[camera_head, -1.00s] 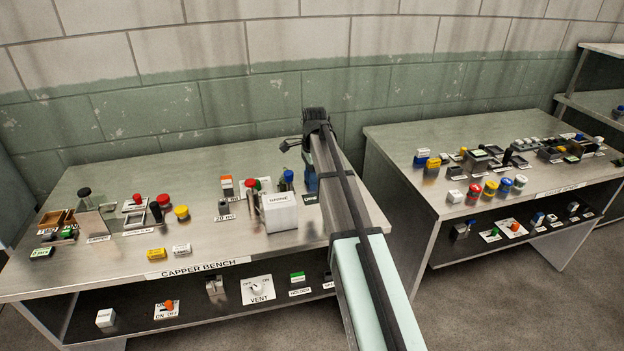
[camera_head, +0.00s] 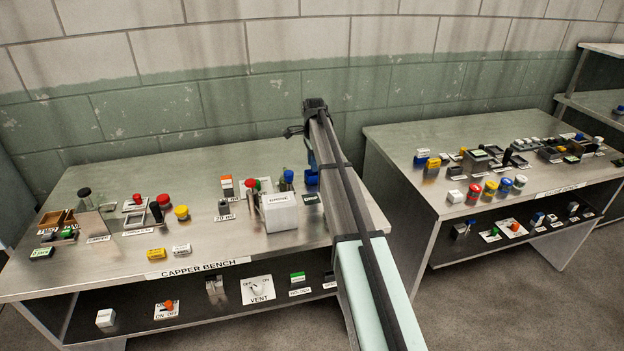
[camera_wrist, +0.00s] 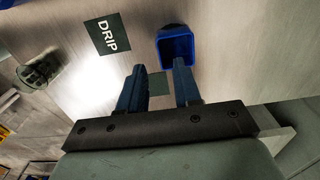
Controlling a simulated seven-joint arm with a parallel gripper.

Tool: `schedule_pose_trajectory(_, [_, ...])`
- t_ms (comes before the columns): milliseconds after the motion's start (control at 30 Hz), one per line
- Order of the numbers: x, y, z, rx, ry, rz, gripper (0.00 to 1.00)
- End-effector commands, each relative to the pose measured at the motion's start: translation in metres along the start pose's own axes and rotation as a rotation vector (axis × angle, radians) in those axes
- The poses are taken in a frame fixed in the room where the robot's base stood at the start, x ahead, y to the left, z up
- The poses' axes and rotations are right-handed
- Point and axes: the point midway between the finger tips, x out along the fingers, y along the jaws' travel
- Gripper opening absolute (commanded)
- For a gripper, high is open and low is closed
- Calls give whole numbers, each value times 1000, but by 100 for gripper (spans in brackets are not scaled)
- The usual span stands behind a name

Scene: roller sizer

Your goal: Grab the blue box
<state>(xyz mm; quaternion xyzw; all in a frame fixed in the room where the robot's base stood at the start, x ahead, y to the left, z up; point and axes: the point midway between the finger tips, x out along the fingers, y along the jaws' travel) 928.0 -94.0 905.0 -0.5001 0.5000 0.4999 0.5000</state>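The blue box (camera_wrist: 176,46) is a small open-topped container on the metal bench. In the wrist view it is just beyond my right-hand fingertip, not between the fingers. In the head view the blue box (camera_head: 312,178) shows on the capper bench, just left of my arm. My gripper (camera_wrist: 160,67) is open and empty, with two dark blue fingers apart. In the head view my arm hides most of the gripper. Whether a fingertip touches the box I cannot tell.
A second bench (camera_head: 400,135) with several items is at the right.

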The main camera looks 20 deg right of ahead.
Motion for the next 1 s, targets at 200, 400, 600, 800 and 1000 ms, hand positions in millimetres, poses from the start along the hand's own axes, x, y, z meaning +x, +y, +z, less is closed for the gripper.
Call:
schedule_pose_trajectory(200, [16,0,0,0,0,1,33])
schedule_pose_trajectory(400, [32,1,0,0,0,1,33])
schedule_pose_trajectory(600, [58,1,-1,0,0,1,33])
schedule_pose_trajectory(800, [67,1,-1,0,0,0,33])
schedule_pose_trajectory(1000, [66,1,-1,0,0,0,25])
